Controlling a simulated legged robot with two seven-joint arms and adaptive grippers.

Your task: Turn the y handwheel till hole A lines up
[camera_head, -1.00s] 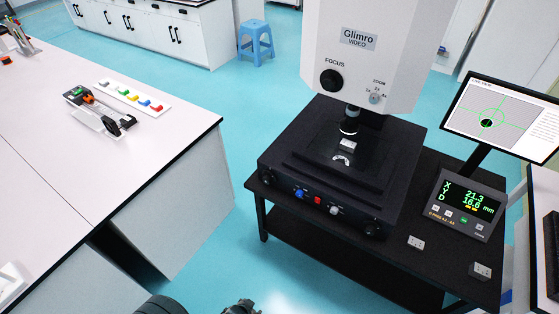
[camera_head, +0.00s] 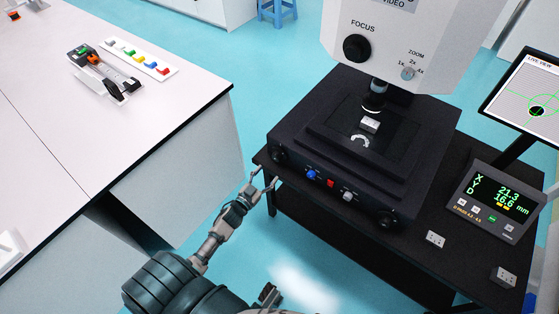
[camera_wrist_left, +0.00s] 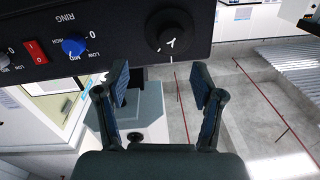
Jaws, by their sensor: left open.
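The y handwheel (camera_head: 281,155) is a black knob at the left end of the tester's front panel. In the left wrist view the y handwheel (camera_wrist_left: 170,34), marked Y, shows upside down beyond my fingers. My left gripper (camera_head: 263,177) is open and empty, just below and in front of the handwheel, apart from it. Its two fingers (camera_wrist_left: 157,82) are spread in the wrist view. Hole A seems to be the dark spot (camera_head: 537,111) on the live screen, slightly lower left of the green crosshair centre. A dark part at the bottom edge may be my right gripper.
The front panel also carries a blue knob (camera_head: 311,175), a red switch (camera_head: 330,183) and another black handwheel (camera_head: 387,221) at right. The readout box (camera_head: 492,202) shows X 21.3 and Y 16.6. A white bench (camera_head: 150,105) stands at left, with floor between.

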